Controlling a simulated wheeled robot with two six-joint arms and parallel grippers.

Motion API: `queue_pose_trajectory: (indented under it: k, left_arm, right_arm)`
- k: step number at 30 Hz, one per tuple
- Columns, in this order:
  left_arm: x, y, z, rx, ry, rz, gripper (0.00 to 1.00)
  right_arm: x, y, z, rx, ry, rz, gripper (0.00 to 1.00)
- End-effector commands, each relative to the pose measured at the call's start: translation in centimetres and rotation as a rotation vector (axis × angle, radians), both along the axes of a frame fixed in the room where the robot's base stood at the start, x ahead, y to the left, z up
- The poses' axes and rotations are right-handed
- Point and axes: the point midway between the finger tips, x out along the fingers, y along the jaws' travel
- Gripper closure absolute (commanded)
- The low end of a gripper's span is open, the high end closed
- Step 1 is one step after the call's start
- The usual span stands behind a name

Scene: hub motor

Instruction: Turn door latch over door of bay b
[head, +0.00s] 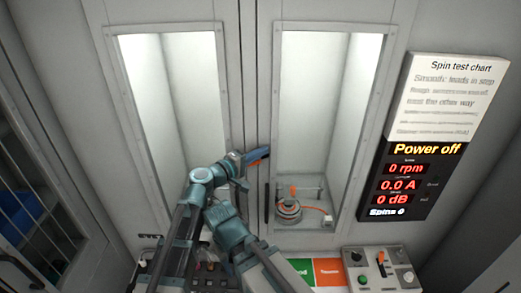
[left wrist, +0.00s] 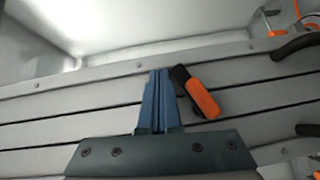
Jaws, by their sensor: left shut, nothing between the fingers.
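The door latch (left wrist: 203,99), an orange lever with a black end, lies tilted over the seam strips between the bay doors in the left wrist view. In the head view my gripper largely covers that spot. My left gripper (head: 264,154) is shut and empty at the divider between the two windowed bays. In the left wrist view its blue fingers (left wrist: 157,74) are together, close beside the latch's black end; I cannot tell if they touch. The right bay door (head: 267,75) has a clear window; no bay letter is readable. My right gripper is not in view.
A hub motor (head: 288,209) with orange parts sits inside the right bay. The left bay (head: 190,100) looks empty. A dark door handle (head: 266,203) is beside the right window. A display (head: 411,180) reads "Power off". A switch box (head: 381,268) stands at lower right.

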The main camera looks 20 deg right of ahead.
Motion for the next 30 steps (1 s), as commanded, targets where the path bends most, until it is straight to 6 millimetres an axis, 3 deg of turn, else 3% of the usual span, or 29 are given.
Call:
queue_pose_trajectory:
  k: [1,6,30]
  left_arm:
    - [0.0,0.0,0.4,0.028,-0.009,0.000,1.00]
    - [0.0,0.1,0.0,0.098,-0.029,0.001,1.00]
    - [0.1,0.3,-0.5,0.168,-0.049,0.001,1.00]
  right_arm:
    - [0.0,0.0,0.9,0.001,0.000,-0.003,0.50]
    - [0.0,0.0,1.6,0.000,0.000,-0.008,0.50]
    - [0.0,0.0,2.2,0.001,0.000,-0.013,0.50]
